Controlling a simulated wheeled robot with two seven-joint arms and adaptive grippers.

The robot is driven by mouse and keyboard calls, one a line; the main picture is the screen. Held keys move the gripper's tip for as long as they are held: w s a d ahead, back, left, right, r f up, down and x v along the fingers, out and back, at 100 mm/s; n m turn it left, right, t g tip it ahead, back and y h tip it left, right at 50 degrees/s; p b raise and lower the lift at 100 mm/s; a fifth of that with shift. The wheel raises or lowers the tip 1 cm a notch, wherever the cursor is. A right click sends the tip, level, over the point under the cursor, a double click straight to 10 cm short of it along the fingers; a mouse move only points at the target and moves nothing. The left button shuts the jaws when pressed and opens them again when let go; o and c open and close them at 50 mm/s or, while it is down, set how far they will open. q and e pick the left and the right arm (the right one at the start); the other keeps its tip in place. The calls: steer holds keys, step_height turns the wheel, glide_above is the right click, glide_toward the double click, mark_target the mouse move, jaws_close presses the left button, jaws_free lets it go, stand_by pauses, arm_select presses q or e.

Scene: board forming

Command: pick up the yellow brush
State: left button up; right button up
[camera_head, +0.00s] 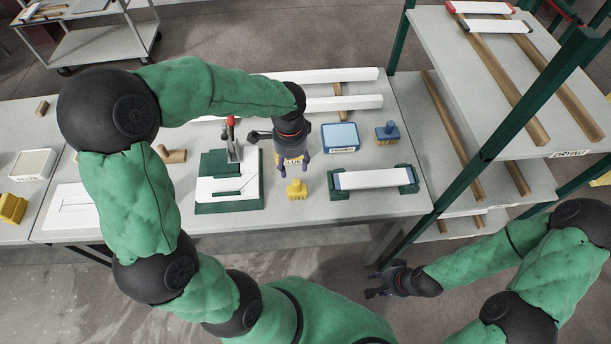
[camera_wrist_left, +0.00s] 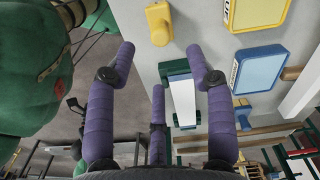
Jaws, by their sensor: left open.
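The yellow brush (camera_head: 297,189) stands on the table near its front edge, block end down with a short handle up. It also shows at the top of the left wrist view (camera_wrist_left: 158,24). My left gripper (camera_head: 291,170) points down just behind and above the yellow brush in the head view. Its purple fingers (camera_wrist_left: 161,52) are spread and empty, and the brush lies beyond them, apart from them. My right gripper (camera_head: 374,283) hangs in front of the table, away from the brush; its finger gap is too small to judge.
A yellow glue tray (camera_wrist_left: 255,12) is partly hidden behind my left gripper in the head view. A blue tray (camera_head: 341,137) and blue brush (camera_head: 387,133) stand to the right. A green fixture holding a white board (camera_head: 372,179) and a green-and-white press (camera_head: 226,188) flank the yellow brush.

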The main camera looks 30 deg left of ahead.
mark_target(297, 181)
arm_select(q)
steer(key=shift+w+f, duration=0.45)
steer(key=shift+f, duration=0.4)
steer(key=f, duration=0.1)
steer(key=f+b, duration=0.1)
steer(key=f, duration=0.1)
steer(key=shift+s+f, duration=0.1)
steer(key=shift+s, duration=0.2)
steer(key=shift+w+f, duration=0.2)
steer(key=shift+f, duration=0.2)
steer(key=f, duration=0.1)
steer(key=f+b, duration=0.1)
steer(key=f, duration=0.1)
steer(key=d+f, duration=0.1)
steer(key=f, duration=0.1)
steer(key=shift+s, duration=0.15)
jaws_close()
arm_select(e)
steer(key=shift+w+f, duration=0.15)
steer(key=shift+f, duration=0.45)
steer(key=shift+w+f, duration=0.15)
steer(key=shift+f, duration=0.4)
